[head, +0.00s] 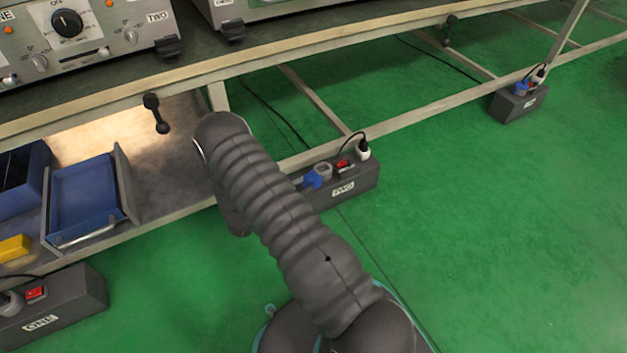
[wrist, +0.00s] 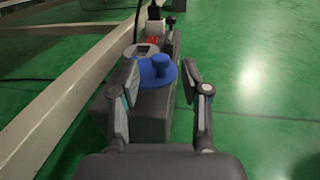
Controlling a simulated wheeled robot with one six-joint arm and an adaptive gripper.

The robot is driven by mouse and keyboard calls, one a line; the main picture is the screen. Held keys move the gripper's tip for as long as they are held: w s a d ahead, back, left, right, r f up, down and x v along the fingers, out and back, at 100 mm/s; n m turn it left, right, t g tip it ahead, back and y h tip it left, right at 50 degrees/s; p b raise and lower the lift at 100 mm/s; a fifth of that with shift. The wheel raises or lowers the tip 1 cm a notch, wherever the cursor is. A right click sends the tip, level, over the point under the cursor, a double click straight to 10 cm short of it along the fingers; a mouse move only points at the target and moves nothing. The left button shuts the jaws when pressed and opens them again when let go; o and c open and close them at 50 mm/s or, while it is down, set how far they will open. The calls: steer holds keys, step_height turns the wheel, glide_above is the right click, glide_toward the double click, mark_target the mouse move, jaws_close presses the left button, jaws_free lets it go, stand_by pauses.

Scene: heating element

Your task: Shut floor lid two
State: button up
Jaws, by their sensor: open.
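Floor box two (head: 362,186) is a dark grey block labelled TWO on the green floor, under the bench edge. Its blue lid (head: 312,181) is at the left end, off the pale round socket (head: 323,170), whose face is uncovered. In the wrist view the blue lid (wrist: 157,73), with a knob, is nearest me, and the socket (wrist: 141,50) is just behind it. My gripper (wrist: 161,68) is open, its fingers on either side of the lid in the picture. Contact cannot be told. In the head view my arm hides the gripper.
A red switch (head: 343,166) and white plug (head: 363,151) with a cable sit on the same box. A bench frame rail (wrist: 65,105) runs close on the left. Floor box one (head: 55,310) and another box (head: 519,101) stand apart. Green floor at right is clear.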

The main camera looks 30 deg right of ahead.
mark_target(308, 182)
steer(key=shift+x, duration=2)
jaws_close()
